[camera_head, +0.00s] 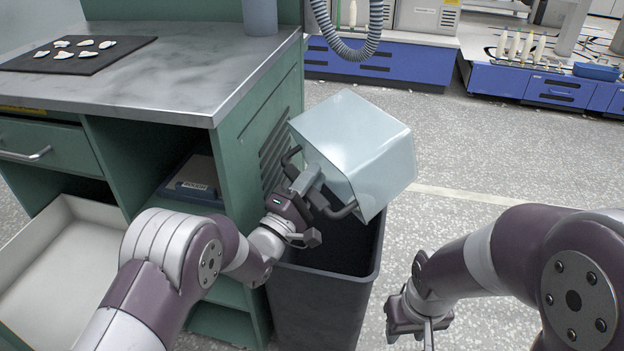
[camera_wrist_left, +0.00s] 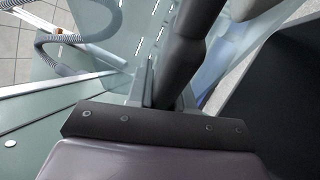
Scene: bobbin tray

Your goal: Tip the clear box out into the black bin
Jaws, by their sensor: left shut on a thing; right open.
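The clear box (camera_head: 352,142) is pale, bluish and see-through, with a dark handle (camera_head: 338,209) on the side toward me. It is tilted over the black bin (camera_head: 322,308), which stands on the floor beside the green bench. My left gripper (camera_head: 307,181) is shut on the handle and holds the box above the bin. In the left wrist view the dark handle bar (camera_wrist_left: 190,50) runs up from the jaws, and the bin's dark inside shows at right. Whether anything is inside the box I cannot tell. My right gripper (camera_head: 422,335) is open and empty, low at the right of the bin.
The green bench (camera_head: 190,85) stands left of the bin, with a dark mat (camera_head: 75,55) holding several pale pieces on top. A white tray (camera_head: 65,265) is low at left. A grey hose (camera_head: 345,45) hangs behind. Speckled floor is free at right.

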